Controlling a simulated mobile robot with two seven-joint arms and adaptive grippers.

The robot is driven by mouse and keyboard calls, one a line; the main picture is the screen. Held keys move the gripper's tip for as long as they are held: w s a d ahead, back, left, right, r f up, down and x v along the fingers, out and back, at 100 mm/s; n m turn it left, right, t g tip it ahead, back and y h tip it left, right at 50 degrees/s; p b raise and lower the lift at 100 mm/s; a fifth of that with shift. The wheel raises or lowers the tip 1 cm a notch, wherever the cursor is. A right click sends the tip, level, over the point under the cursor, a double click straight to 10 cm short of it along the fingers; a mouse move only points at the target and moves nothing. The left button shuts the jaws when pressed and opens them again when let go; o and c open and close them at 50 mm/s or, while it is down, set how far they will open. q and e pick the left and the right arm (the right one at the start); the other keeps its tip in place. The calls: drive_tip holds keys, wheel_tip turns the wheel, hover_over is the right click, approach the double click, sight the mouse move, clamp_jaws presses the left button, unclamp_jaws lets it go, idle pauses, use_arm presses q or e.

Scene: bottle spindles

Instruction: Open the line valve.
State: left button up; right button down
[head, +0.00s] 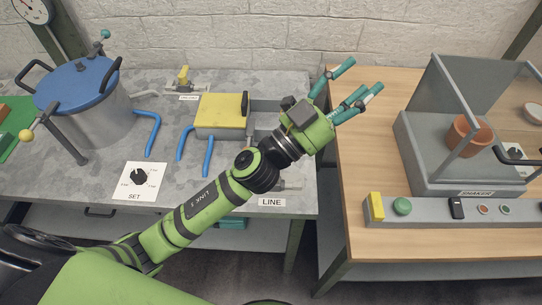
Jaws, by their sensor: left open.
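The white LINE label (271,202) is at the front right edge of the grey bench. Just above it a small piece of grey fitting (290,186) shows beside my arm. My left arm crosses in front of this spot, so I cannot see a handle there or tell its position. My left gripper (364,80) is open and empty, its fingers spread up and to the right. In the picture it is above and right of the LINE label, over the left part of the wooden table. My right gripper is not in view.
A second valve with a yellow handle (184,76) is at the bench's back. A blue-lidded pot (78,86), blue hoses (208,157), a yellow-topped box (221,110) and a SET dial (139,177) share the bench. The shaker (465,180) stands on the wooden table (372,150).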

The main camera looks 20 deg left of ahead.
use_arm(q)
drive_tip(key=s+d+f+m+g+h, duration=0.4)
drive_tip(key=s+d+m+g, duration=0.5)
drive_tip(key=m+g, duration=0.8)
wheel_tip(320, 180, down, 9)
drive_tip(key=w+a+m+g+y, duration=0.1)
drive_tip(key=m+g+y, duration=0.15)
drive_tip(key=y, duration=0.35)
drive_tip(key=w+a+f+n+y, duration=0.1)
drive_tip(key=w+a+f+y, duration=0.1)
drive_tip(key=a+y, duration=0.2)
drive_tip(key=w+a+f+t+y, duration=0.1)
drive_tip(key=w+a+f+y, duration=0.1)
drive_tip(key=a, duration=0.9)
drive_tip(key=w+a+f+n+y, duration=0.1)
drive_tip(key=w+a+f+y, duration=0.1)
drive_tip(key=w+a+y, duration=0.2)
drive_tip(key=shift+a+f+n+t+y, duration=0.15)
drive_tip(key=shift+a+n+y, duration=0.05)
drive_tip(key=shift+a+y, duration=0.65)
drive_tip(key=shift+a+f+n+t+y, duration=0.1)
drive_tip(key=shift+a+n+y, duration=0.05)
drive_tip(key=shift+a+y, duration=0.65)
drive_tip(key=shift+a+f, duration=0.25)
drive_tip(key=shift+f, duration=0.1)
wheel_tip(320, 180, down, 5)
drive_tip(key=shift+d+r+p, duration=0.1)
drive_tip(key=shift+p, duration=0.95)
drive_tip(key=shift+f, duration=0.75)
